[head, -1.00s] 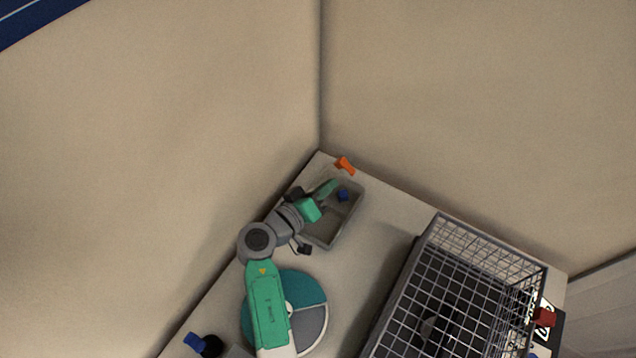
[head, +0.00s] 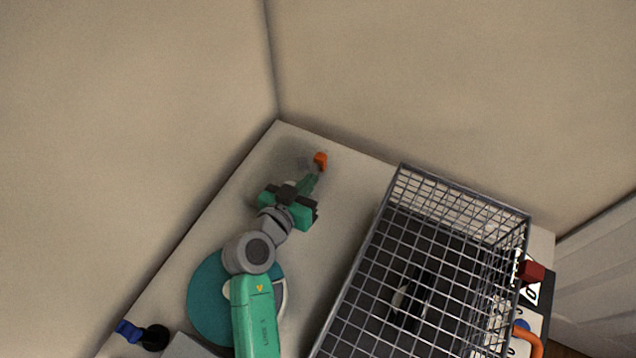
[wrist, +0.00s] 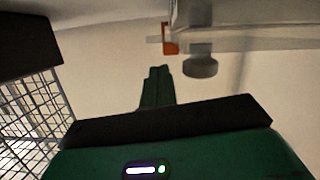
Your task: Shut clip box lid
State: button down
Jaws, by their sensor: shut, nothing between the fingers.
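An orange clip (head: 320,160) shows near the far corner of the table in the head view. A faint, see-through shape lies to its left, and I cannot make out its edges. My gripper (head: 313,180) is just below the clip in that view, with its green fingers shut and empty. In the wrist view the shut fingers (wrist: 157,85) point towards a clear, blurred part with the orange clip (wrist: 170,38) on it. A grey rounded piece (wrist: 200,67) hangs beside the clip. I cannot tell whether the lid is fully down or whether the fingers touch it.
A large wire basket (head: 400,172) stands on the right of the table (head: 350,205). It also shows at the left of the wrist view (wrist: 45,105). A red block (head: 531,272) is at its right side. A blue-and-black item (head: 130,331) is at lower left. Walls close in behind the corner.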

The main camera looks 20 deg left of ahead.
jog(key=shift+f, duration=0.25)
dwell(0.4)
notch_tip(320, 180, up, 5)
jog(key=p, duration=0.2)
jog(key=s+d+p, duration=0.1)
jog(key=s+d, duration=0.1)
jog(key=s, duration=0.5)
jog(key=s+d+p, duration=0.1)
jog(key=s+d, duration=0.1)
jog(key=s, duration=0.6)
jog(key=shift+s+d, duration=0.25)
jog(key=shift+d, duration=0.05)
